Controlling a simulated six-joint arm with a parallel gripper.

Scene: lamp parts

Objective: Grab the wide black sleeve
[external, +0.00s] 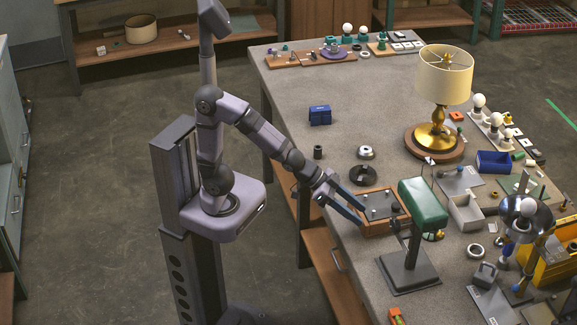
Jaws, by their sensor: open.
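A short black cylinder (318,152), which looks like the wide black sleeve, stands upright near the left edge of the grey workbench. My gripper (361,213) is open, with two long blue-grey fingers pointing right and down. Its fingertips are by the left side of a wooden block with a grey top plate (380,204). The sleeve is apart from the fingers, farther back and to the left. Nothing shows between the fingers, though the small size leaves exact contact with the block unclear.
A black round base (364,175) and a silver ring part (365,153) lie right of the sleeve. A blue box (320,115) stands behind it. A green-shaded lamp (422,205) stands right of my gripper. The bench's back left surface is mostly clear.

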